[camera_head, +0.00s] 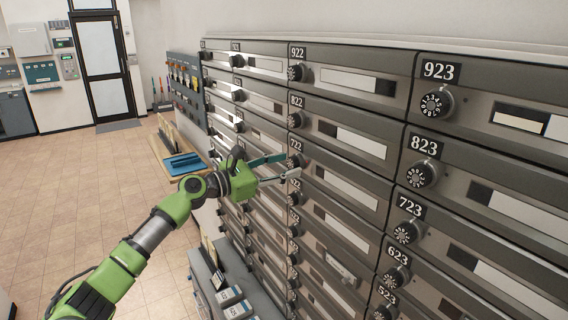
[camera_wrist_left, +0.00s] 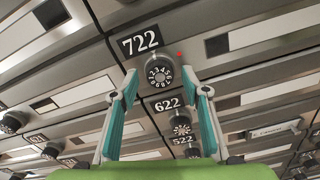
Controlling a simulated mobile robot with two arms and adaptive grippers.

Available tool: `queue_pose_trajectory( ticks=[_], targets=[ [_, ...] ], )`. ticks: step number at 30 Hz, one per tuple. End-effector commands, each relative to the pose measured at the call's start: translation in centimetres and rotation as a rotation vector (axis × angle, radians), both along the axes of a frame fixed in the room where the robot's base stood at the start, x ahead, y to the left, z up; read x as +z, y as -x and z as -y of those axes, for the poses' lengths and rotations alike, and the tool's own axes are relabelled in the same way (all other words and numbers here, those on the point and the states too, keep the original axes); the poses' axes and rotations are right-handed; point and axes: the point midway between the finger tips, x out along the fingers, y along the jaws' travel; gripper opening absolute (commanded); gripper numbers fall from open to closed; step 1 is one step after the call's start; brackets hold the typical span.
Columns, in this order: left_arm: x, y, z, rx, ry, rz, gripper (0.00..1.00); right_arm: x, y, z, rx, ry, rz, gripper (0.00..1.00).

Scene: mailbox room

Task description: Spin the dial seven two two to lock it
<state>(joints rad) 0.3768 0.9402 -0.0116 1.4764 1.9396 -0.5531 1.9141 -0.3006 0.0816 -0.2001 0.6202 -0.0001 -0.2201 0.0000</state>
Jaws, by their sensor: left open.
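The dial of box 722 (camera_wrist_left: 159,73) shows in the left wrist view just under the black 722 label (camera_wrist_left: 140,40). It is a round black knob with white numbers. A small red dot is on the box face to the right of it. In the head view the dial (camera_head: 295,161) sits by the fingertips of my left gripper (camera_head: 290,165). My left gripper (camera_wrist_left: 161,90) is open, one finger on each side of the dial's lower part in the wrist view. I cannot tell whether a finger touches it. My right gripper is not in view.
Other dials stand close by: the 622 dial (camera_wrist_left: 181,129) below, the 822 dial (camera_head: 295,120) above and the 723 dial (camera_head: 409,233) to the right. A grey ledge (camera_head: 262,290) with boxes juts out below. The tiled floor (camera_head: 85,190) at left is open.

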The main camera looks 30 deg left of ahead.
Motion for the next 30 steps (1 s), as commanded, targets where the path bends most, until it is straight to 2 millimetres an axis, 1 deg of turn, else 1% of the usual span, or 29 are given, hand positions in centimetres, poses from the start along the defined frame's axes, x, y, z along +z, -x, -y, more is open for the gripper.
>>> queue_pose_trajectory(
  ticks=[7, 8, 9, 11, 12, 23, 30],
  targets=[
    [0.0, 0.0, 0.0, 0.0, 0.0, 0.0, 0.42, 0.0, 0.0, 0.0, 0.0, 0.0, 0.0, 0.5],
    [0.0, 0.0, 0.0, 0.0, 0.0, 0.0, 0.35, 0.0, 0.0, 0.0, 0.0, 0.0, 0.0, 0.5],
    [0.0, 0.0, 0.0, 0.0, 0.0, 0.0, 0.24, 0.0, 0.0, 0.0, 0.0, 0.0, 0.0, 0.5],
    [0.0, 0.0, 0.0, 0.0, 0.0, 0.0, 0.09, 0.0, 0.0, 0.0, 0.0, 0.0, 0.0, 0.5],
    [0.0, 0.0, 0.0, 0.0, 0.0, 0.0, 0.04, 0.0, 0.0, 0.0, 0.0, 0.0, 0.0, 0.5],
    [-0.1, 0.0, 0.0, 0.0, -0.032, 0.014, 0.04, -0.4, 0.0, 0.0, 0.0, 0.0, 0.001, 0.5],
    [-0.3, 0.0, 0.0, 0.0, -0.155, 0.067, 0.04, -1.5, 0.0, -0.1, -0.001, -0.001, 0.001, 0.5]
  ],
)
